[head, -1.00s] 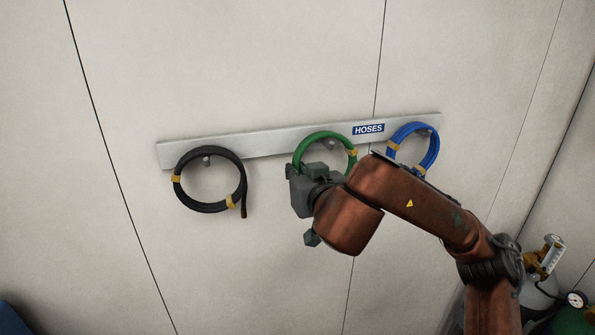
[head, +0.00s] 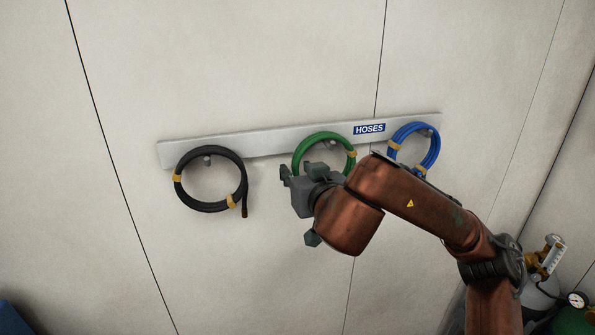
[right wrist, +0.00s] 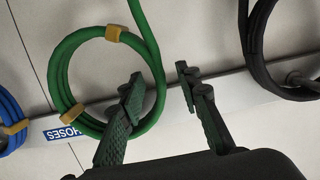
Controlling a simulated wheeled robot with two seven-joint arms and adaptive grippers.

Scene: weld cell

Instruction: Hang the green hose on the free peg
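The green hose (head: 310,143) is a coil with yellow ties, in front of the middle of the grey rail (head: 270,142). A peg (head: 332,145) shows just inside the top of its loop; whether the hose bears on it is hard to tell. The coil also shows in the right wrist view (right wrist: 60,72). My right gripper (head: 302,172) is at the coil's lower part. Its fingers (right wrist: 158,82) are spread, with a strand of green hose running in the gap, apart from the right finger. The lower coil is hidden behind my gripper in the head view. My left gripper is out of view.
A black hose (head: 180,190) hangs at the rail's left end, a blue hose (head: 431,153) at its right end. A HOSES label (head: 369,128) is between green and blue. Gas cylinders with gauges (head: 577,299) stand at lower right. The wall below the rail is clear.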

